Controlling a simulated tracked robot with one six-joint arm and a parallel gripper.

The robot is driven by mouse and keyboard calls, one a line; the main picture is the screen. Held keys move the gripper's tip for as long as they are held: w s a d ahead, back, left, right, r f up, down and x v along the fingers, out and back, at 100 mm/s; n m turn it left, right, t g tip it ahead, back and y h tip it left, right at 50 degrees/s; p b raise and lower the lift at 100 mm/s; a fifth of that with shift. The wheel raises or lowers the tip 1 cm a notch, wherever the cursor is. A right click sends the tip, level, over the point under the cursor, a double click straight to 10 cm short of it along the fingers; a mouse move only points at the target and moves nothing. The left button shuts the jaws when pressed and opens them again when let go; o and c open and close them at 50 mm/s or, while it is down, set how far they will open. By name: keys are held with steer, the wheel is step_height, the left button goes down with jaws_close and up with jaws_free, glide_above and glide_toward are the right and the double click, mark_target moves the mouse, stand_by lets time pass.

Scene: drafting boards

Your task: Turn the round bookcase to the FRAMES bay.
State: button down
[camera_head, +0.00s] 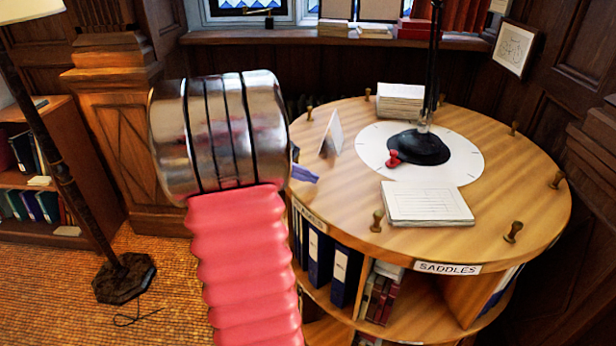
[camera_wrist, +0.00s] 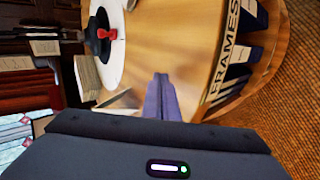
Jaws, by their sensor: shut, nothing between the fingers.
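The round bookcase (camera_head: 520,190) has a wooden top with several small knobs around its rim and open bays below. Its SADDLES label (camera_head: 447,268) faces front. The FRAMES label (camera_wrist: 224,45) reads clearly in the wrist view; in the head view its bay is at the left front, partly hidden by my arm. A white dial (camera_head: 462,160) on top carries a black lamp base (camera_head: 425,150) and a red pointer (camera_head: 393,158). My gripper (camera_head: 312,179) is shut and empty at the left edge of the top; its purple fingers also show in the wrist view (camera_wrist: 160,80).
A floor lamp (camera_head: 122,278) and a bookshelf (camera_head: 75,140) are at left.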

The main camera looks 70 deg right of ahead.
steer(key=shift+r, duration=0.1)
step_height(320, 180, up, 8)
stand_by(0.9)
steer(key=shift+w+f, duration=0.1)
steer(key=shift+f, duration=0.1)
stand_by(0.5)
steer(key=w+a+f+t+y, duration=0.2)
steer(key=w+a+f, duration=0.1)
steer(key=a+f, duration=0.4)
steer(key=w+a+n+t+y, duration=0.1)
steer(key=w+a+t, duration=0.3)
steer(key=a, duration=0.7)
steer(key=w+a+n+t+y, duration=0.1)
steer(key=w+a+n, duration=0.1)
steer(key=w+a, duration=0.7)
steer(key=a+r+n+t+y, duration=0.2)
steer(key=a, duration=1.2)
steer(key=s+a+r+n+t+y, duration=0.1)
steer(key=a+r+n+t, duration=0.2)
steer(key=a, duration=1.2)
steer(key=shift+a+n+t+y, duration=0.2)
steer(key=shift+n+t+y, duration=0.1)
steer(key=shift+y, duration=0.1)
